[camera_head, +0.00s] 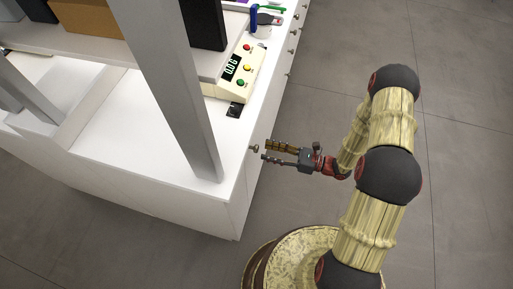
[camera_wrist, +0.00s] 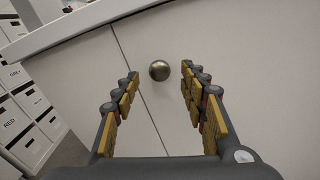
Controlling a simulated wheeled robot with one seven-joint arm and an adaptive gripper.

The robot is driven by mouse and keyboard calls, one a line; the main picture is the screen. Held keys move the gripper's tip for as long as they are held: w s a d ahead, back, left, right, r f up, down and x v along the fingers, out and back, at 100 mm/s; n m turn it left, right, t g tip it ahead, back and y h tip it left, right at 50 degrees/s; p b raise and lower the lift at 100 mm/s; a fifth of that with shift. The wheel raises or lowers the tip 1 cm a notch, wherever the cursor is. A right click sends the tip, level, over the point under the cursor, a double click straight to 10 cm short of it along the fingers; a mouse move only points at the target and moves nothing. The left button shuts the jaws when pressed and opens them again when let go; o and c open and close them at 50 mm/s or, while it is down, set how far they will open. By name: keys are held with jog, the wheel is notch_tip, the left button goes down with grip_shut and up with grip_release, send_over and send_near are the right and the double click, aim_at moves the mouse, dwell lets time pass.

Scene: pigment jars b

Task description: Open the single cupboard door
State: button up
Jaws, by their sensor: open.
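The cupboard door (camera_wrist: 215,50) is a plain white panel with a round metal knob (camera_wrist: 159,70) near its upper left edge. The door looks shut, with a thin seam along its left side. My gripper (camera_wrist: 160,84) is open and faces the door, with the knob showing between its two fingers. In the head view, my gripper (camera_head: 264,152) is beside the front of the white counter, its fingertips close to the knob (camera_head: 254,148). I cannot tell whether the fingers touch the knob.
The white counter (camera_head: 110,125) carries a grey post (camera_head: 180,100) and a scale-like device (camera_head: 232,72) with coloured buttons. More small knobs (camera_head: 291,50) line the counter front farther back. White labelled boxes (camera_wrist: 30,100) stand at left in the wrist view. Grey floor (camera_head: 460,110) is open at right.

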aim_at(256, 148)
jog(key=b+x, duration=0.1)
jog(key=x, duration=0.4)
jog(key=shift+w+a, duration=0.1)
jog(key=shift+a, duration=0.25)
jog(key=shift+c, duration=1.1)
grip_shut()
